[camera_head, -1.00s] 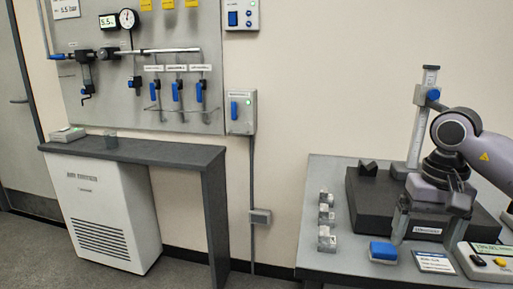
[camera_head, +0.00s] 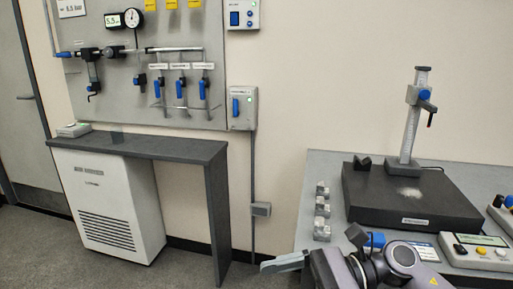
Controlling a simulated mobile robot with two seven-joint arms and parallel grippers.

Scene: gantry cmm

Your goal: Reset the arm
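My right arm comes in low at the bottom right, in front of the table (camera_head: 320,165). Its gripper (camera_head: 280,262) points left, past the table's left front corner. I see its pale fingers edge-on and cannot make out a gap or anything held between them. My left gripper is out of view.
A dark surface plate (camera_head: 440,207) carries a height stand (camera_head: 410,135) with a blue clamp and a small dark V-shaped block (camera_head: 362,162). Several small metal blocks (camera_head: 322,210) line the table's left side. A blue block (camera_head: 375,240) is partly hidden behind my arm. A control box (camera_head: 475,252) stands right.

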